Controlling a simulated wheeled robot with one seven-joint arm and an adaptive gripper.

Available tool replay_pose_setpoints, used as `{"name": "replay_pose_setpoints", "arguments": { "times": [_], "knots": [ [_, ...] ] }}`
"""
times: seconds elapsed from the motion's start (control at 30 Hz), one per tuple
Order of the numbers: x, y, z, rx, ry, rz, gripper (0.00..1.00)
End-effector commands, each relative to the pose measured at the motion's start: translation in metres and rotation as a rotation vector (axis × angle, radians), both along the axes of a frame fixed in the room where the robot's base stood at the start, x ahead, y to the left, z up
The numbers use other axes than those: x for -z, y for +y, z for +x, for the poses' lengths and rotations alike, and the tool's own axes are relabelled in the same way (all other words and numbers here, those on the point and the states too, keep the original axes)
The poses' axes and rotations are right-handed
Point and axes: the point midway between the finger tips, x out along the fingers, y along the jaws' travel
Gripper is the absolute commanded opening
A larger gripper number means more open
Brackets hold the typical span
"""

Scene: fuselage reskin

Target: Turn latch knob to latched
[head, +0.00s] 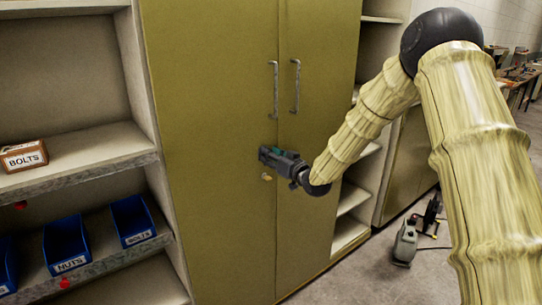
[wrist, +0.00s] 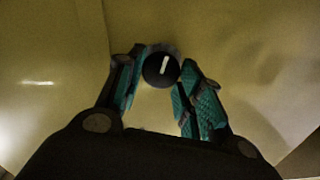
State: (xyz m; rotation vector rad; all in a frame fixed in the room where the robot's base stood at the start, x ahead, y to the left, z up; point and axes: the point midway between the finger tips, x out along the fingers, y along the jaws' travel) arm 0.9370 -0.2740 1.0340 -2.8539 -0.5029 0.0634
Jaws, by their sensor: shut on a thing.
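The latch knob (wrist: 160,70) is round and black with a white line that stands nearly upright, leaning slightly right at its top in the wrist view. It sits on the olive-yellow cabinet door (head: 215,100). My gripper (wrist: 161,66) has its teal-padded fingers on either side of the knob and is shut on it. In the head view my gripper (head: 268,153) is against the cabinet near the seam between the two doors, below the handles. There the knob is hidden behind the gripper. I cannot read any latched or unlatched marking.
Two vertical door handles (head: 284,88) are just above my gripper. A small pale yellow piece (head: 267,177) is on the door below it. Shelves at left hold a bolts box (head: 24,156) and blue bins (head: 66,243). A grey-green object (head: 405,243) stands on the floor at right.

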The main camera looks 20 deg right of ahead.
Motion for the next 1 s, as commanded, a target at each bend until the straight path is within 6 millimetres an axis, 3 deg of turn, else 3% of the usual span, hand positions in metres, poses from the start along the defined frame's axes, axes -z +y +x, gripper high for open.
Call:
{"name": "replay_pose_setpoints", "arguments": {
  "times": [1.0],
  "knots": [
    [0.005,-0.0055,0.0013,0.003,0.325,0.907,0.13]
  ]
}}
